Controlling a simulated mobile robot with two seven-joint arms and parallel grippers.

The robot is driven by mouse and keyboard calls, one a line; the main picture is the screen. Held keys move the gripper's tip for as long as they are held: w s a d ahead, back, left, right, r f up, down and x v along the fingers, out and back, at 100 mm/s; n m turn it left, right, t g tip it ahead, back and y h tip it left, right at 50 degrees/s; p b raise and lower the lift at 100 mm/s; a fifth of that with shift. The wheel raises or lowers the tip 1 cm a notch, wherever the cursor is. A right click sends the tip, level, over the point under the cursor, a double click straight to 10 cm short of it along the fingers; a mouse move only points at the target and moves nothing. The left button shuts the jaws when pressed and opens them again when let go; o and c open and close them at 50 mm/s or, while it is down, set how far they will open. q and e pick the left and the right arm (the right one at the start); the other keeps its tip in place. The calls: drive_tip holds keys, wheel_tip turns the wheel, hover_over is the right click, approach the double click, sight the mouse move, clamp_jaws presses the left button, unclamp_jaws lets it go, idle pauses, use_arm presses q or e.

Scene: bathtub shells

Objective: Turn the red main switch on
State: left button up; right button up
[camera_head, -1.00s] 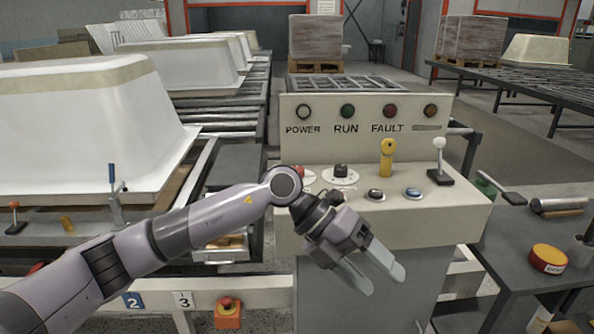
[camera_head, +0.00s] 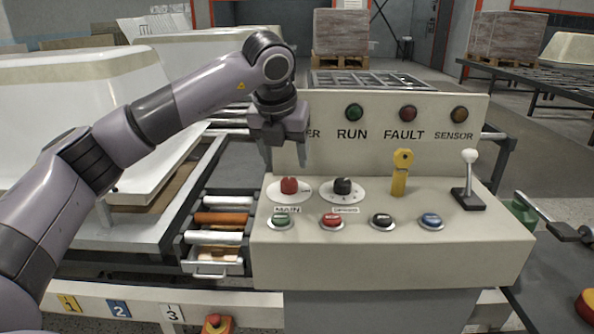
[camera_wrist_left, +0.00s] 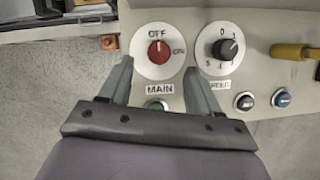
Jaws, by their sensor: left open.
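The red main switch (camera_head: 289,186) is a red knob on a white round plate at the left of the console's sloped panel, above the label MAIN. In the left wrist view the red knob (camera_wrist_left: 158,52) has OFF printed above it and ON to its right; its pointer stands up toward OFF. My left gripper (camera_head: 286,158) is above and just behind the knob, fingers pointing down, apart from it. In the left wrist view the open fingers (camera_wrist_left: 158,75) stand either side below the knob with nothing between them. My right gripper is not in view.
A black speed knob (camera_head: 343,187) sits close right of the red one. Green, red, black and blue buttons line the front. A yellow key-like handle (camera_head: 401,172) and a white-topped lever (camera_head: 468,178) stand further right. The upright lamp panel (camera_head: 440,115) rises behind.

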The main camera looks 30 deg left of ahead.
sight(289, 181)
use_arm(q)
drive_tip(key=x, duration=0.6)
drive_tip(key=shift+s+f, duration=0.1)
drive_tip(key=shift+f, duration=0.25)
drive_tip(key=c, duration=1)
